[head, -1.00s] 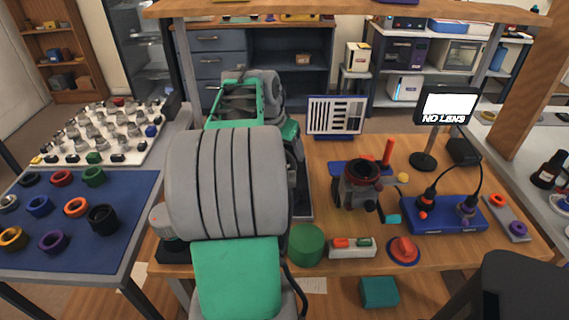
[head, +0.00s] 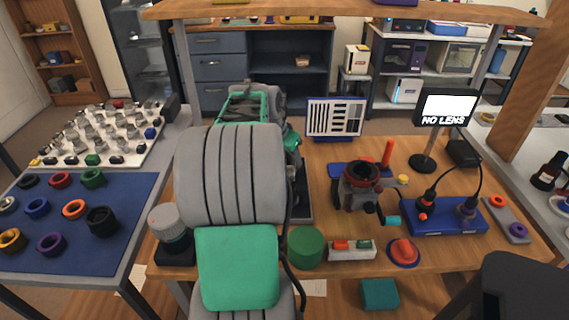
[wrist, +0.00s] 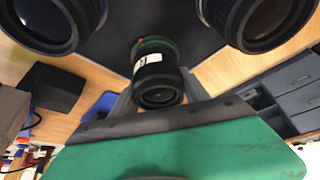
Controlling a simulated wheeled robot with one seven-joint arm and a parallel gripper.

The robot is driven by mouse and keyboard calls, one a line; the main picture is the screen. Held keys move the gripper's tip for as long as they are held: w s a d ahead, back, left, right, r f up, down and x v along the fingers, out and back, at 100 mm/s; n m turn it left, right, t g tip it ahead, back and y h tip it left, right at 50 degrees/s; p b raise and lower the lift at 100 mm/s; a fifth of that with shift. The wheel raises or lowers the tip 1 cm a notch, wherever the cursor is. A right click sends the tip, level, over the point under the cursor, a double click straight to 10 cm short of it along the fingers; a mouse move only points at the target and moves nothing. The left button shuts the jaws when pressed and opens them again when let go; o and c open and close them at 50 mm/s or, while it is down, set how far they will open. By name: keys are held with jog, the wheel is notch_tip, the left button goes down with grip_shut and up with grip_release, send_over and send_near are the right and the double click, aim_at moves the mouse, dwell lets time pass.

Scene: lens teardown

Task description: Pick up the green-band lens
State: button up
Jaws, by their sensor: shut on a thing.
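The green-band lens (wrist: 158,78) is a black barrel with a white label and a thin green ring at its far end. It shows in the middle of the wrist view, front glass toward the camera. My gripper (wrist: 157,98) is shut on it, with grey fingers on either side of the barrel. Two larger dark lenses stand beyond, one at the upper left (wrist: 42,22) and one at the upper right (wrist: 262,20), on a dark surface. In the head view my arm hides the gripper and the held lens.
A lens-mount device (head: 360,185), a green cylinder (head: 306,247), a red button (head: 404,251) and a blue box with cables (head: 445,217) are on the wooden bench. A grey-lidded jar (head: 168,222) stands left of my arm. A monitor (head: 446,108) reads "NO LENS".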

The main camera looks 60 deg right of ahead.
grip_shut()
jog(key=shift+r, duration=0.1)
